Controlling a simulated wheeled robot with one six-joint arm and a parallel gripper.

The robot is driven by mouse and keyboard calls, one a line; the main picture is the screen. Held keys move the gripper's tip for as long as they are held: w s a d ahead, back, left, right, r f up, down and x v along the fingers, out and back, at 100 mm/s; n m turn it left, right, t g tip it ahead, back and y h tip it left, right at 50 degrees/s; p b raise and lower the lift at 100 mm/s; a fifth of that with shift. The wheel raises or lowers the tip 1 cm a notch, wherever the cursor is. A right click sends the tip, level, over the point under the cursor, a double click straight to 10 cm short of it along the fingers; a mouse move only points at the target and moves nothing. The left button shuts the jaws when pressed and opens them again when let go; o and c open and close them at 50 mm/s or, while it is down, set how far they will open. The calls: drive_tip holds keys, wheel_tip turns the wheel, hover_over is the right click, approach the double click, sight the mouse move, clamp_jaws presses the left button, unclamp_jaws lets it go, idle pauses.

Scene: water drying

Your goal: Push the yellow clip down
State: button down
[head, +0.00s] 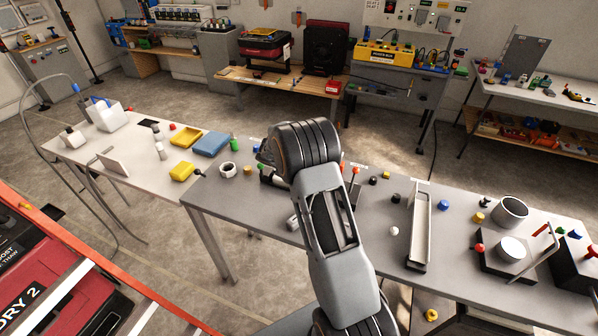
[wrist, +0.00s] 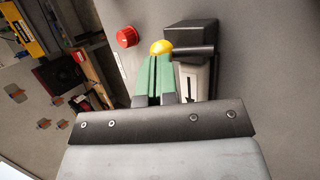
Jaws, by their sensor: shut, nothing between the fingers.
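A rounded yellow piece (wrist: 161,47), which I take to be the yellow clip, shows in the wrist view at the end of a short dark bar (wrist: 195,51). The bar reaches left from a dark box (wrist: 192,34) with a pale face marked with a black arrow (wrist: 189,85). My gripper (wrist: 157,64) has green fingers, shut and empty, with the tips just below the yellow piece in the picture. I cannot tell whether they touch it. In the head view my arm hides this spot and my fingers.
A red knob (wrist: 127,37) is left of the yellow piece. In the head view, the grey table (head: 340,230) also bears a metal channel (head: 419,225) and a cup (head: 511,211). A white table (head: 125,150) with yellow and blue trays stands to the left.

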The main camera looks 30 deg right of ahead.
drive_tip(key=w+v, duration=0.1)
drive_tip(key=v, duration=1.3)
drive_tip(key=shift+s+d+r+b, duration=0.15)
drive_tip(key=shift+d+r+b, duration=0.1)
drive_tip(key=shift+r+b, duration=0.05)
drive_tip(key=s+a+f+m+g+y, duration=0.1)
drive_tip(key=s+a+f+m+y, duration=0.15)
drive_tip(key=s, duration=0.35)
drive_tip(key=s+a+r+m+t+y, duration=0.2)
drive_tip(key=s+a+r, duration=0.1)
drive_tip(key=s, duration=0.7)
drive_tip(key=s+a+r+m+t+y, duration=0.2)
drive_tip(key=s+r, duration=0.4)
drive_tip(key=s, duration=0.4)
drive_tip(key=shift+s+a+y, duration=0.15)
drive_tip(key=shift+a+y, duration=0.3)
drive_tip(key=shift+a, duration=0.05)
drive_tip(key=shift+m, duration=0.25)
